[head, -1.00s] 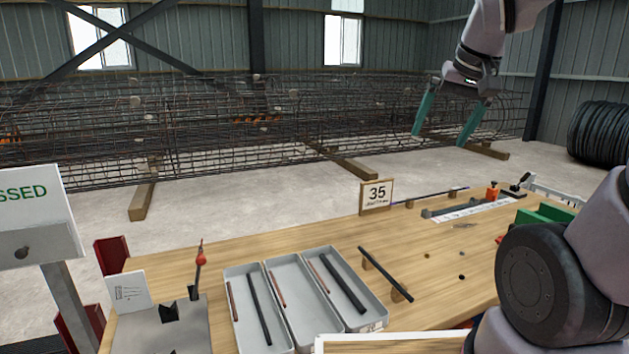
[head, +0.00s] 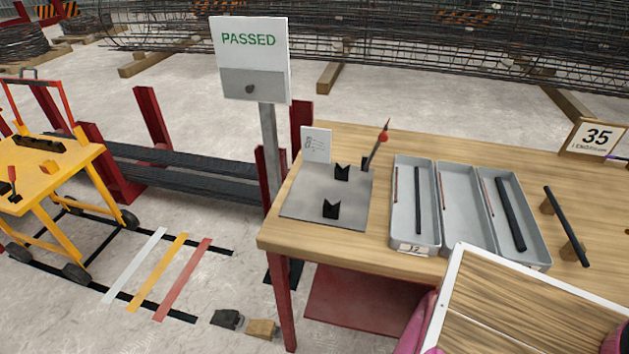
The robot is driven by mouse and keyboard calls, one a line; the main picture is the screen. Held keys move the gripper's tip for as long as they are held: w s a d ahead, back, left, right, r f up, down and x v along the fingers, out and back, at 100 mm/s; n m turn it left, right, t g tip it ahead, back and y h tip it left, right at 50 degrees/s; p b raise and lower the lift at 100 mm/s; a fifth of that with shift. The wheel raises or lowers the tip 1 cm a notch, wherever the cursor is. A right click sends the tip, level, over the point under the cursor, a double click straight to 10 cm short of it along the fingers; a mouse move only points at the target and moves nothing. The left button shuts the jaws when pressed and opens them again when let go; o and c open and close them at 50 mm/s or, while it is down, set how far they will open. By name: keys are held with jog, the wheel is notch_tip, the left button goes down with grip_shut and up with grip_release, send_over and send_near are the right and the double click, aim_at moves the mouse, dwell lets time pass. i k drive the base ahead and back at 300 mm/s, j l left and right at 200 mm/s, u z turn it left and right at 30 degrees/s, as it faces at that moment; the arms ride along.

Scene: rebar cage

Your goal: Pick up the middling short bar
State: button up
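Three grey trays stand side by side on the wooden table. The left tray (head: 404,246) holds a thin reddish bar (head: 396,187) and a dark bar (head: 417,200). The middle tray (head: 463,215) holds a thin bar (head: 441,190) along its left side. The right tray (head: 537,258) holds a thin reddish bar (head: 489,200) and a thick dark bar (head: 510,213). Another dark bar (head: 567,225) rests across wooden blocks right of the trays. I cannot tell which of these is the middling short bar.
A grey plate (head: 307,205) with two black V-blocks (head: 332,209) lies at the table's left end. The PASSED sign (head: 250,60) stands beyond it. A yellow cart (head: 50,170) is far left. A white-framed wooden board (head: 535,310) fills the lower right.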

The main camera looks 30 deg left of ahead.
aim_at(576, 246)
jog(key=u, duration=1.55)
jog(key=k+l, duration=0.15)
jog(key=l, duration=0.2)
jog(key=k+l, duration=0.1)
jog(key=l, duration=0.3)
jog(key=k+l+z, duration=0.1)
jog(key=l, duration=0.25)
jog(key=k+l, duration=0.15)
jog(key=l, duration=0.2)
jog(key=k+l, duration=0.1)
jog(key=l, duration=0.3)
jog(key=k+l+z, duration=0.1)
jog(key=l, duration=0.25)
